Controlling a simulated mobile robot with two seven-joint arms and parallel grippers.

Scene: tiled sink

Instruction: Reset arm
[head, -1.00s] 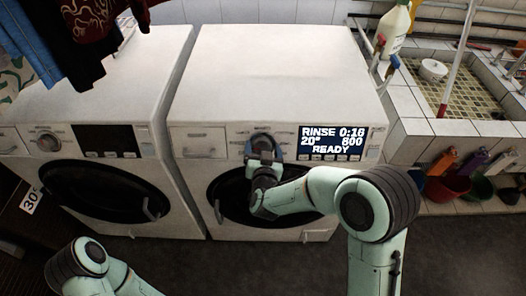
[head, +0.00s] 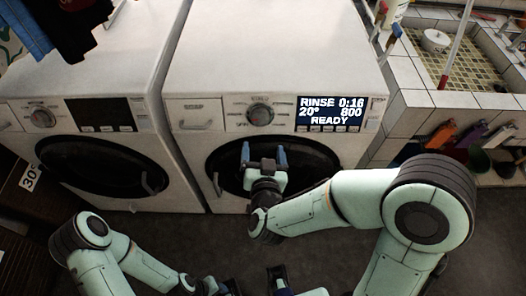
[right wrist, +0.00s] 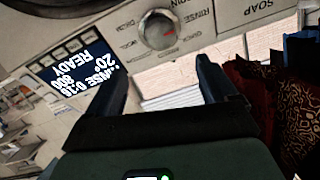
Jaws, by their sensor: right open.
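My right gripper (head: 263,158) is open and empty in front of the right washing machine (head: 275,55), below its round dial (head: 260,114) and apart from it. In the right wrist view its two blue fingers (right wrist: 163,80) stand spread, with the dial (right wrist: 159,31) beyond them and nothing between them. The lit display (head: 331,113) reads RINSE 0:16, 20°, 800, READY. My left arm (head: 105,250) is folded low at the left.
A second washing machine (head: 85,75) stands at the left, its display dark. A tiled sink (head: 470,60) is at the right, with coloured containers below it. Clothes (head: 75,25) hang at the upper left. Dark floor lies in front of the machines.

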